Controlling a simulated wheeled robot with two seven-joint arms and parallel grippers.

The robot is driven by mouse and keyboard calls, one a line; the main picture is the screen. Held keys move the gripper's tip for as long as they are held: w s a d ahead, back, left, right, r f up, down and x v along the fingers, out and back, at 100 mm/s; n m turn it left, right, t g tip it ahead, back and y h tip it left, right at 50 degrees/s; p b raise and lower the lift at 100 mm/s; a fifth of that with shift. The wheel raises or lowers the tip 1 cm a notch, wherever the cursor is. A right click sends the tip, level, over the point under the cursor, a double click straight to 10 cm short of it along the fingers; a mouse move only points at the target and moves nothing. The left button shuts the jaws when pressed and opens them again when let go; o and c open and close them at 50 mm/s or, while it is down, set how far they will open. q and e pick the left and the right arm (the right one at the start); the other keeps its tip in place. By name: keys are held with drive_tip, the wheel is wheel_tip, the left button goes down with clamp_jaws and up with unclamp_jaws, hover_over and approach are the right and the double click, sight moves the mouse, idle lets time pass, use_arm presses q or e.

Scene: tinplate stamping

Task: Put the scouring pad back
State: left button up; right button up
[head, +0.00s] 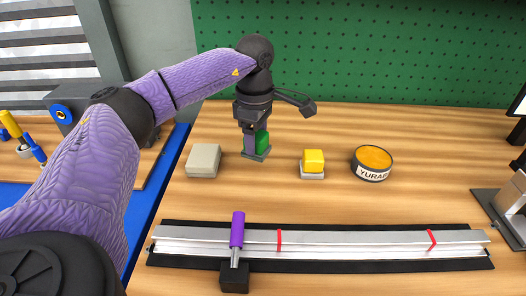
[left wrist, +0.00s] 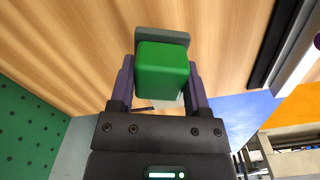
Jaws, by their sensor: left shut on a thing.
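The scouring pad appears to be the green block (head: 263,142), upright between the fingers of my left gripper (head: 256,146). In the left wrist view the green block (left wrist: 162,70) fills the space between the two fingers, and the gripper (left wrist: 160,85) is shut on it. A flat grey piece (head: 256,156) is at the block's lower end, just at the wooden table; it also shows beyond the block in the left wrist view (left wrist: 162,37). Whether the block touches this piece or rests on it is hard to tell. My right gripper is not in view.
A pale grey box (head: 203,160) stands left of the gripper. A yellow block (head: 313,160) on a pale base and a round labelled tin (head: 372,163) stand to the right. A long metal rail (head: 350,240) with a purple handle (head: 237,229) lies in front.

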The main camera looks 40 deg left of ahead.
sight(257, 156)
use_arm(q)
wheel_tip(257, 156, down, 5)
drive_tip(key=shift+f+b, duration=0.1)
drive_tip(key=shift+b, duration=0.75)
drive_tip(key=o, duration=1.2)
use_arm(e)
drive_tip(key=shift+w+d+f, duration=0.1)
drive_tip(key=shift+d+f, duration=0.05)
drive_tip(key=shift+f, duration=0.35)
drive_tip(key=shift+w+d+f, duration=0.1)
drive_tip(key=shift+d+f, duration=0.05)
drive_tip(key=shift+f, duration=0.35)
use_arm(q)
wheel_tip(257, 156, up, 13)
drive_tip(key=p, duration=0.5)
drive_tip(key=shift+f, duration=0.2)
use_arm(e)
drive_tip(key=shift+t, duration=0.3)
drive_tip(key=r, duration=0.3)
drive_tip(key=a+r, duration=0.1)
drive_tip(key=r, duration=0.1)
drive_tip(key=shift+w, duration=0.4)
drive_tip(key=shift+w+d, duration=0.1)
